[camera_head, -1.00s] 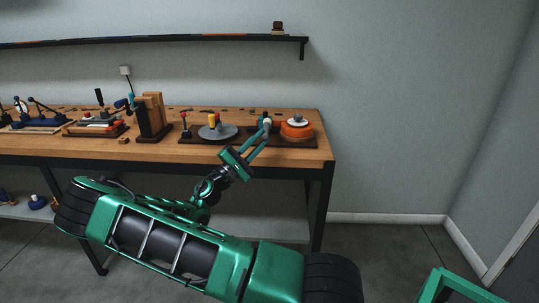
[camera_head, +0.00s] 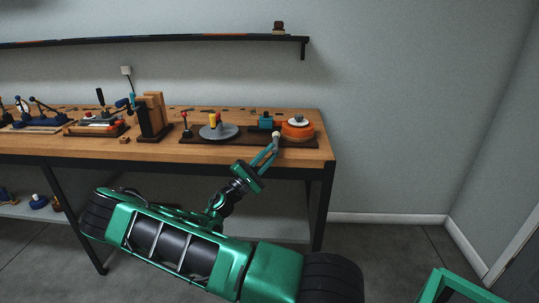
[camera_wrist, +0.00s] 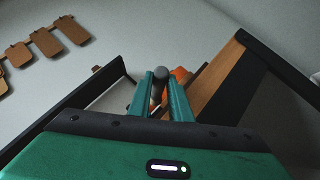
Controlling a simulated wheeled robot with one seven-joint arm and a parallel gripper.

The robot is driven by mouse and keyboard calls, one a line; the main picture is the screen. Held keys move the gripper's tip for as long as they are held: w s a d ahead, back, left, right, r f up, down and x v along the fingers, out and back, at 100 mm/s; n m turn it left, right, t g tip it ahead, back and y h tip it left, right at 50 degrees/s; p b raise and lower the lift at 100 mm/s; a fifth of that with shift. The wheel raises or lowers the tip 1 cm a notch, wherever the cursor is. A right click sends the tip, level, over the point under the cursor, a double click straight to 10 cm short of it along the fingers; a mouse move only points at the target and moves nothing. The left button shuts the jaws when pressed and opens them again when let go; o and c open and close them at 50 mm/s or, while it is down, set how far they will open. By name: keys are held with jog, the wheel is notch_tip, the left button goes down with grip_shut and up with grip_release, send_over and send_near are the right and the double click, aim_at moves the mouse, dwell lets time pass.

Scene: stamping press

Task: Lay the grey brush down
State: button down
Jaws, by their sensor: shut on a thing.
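My gripper (camera_head: 274,143) is shut on the grey brush at the front edge of the workbench, in front of a dark base board. Only the brush's rounded grey end (camera_head: 276,135) shows clearly in the head view. In the wrist view, the grey brush (camera_wrist: 160,74) stands between my two teal fingers (camera_wrist: 160,95), its grey end past the fingertips. Its lower part is largely hidden by the fingers.
A teal block (camera_head: 266,121) stands on the dark board (camera_head: 203,141), left of an orange round unit with a white top (camera_head: 297,128). A grey disc (camera_head: 218,133) with a yellow piece is further left. The wooden bench top (camera_head: 300,155) has a narrow clear front strip.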

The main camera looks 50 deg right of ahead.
jog(key=shift+f, duration=0.6)
jog(key=c, duration=1.6)
grip_release()
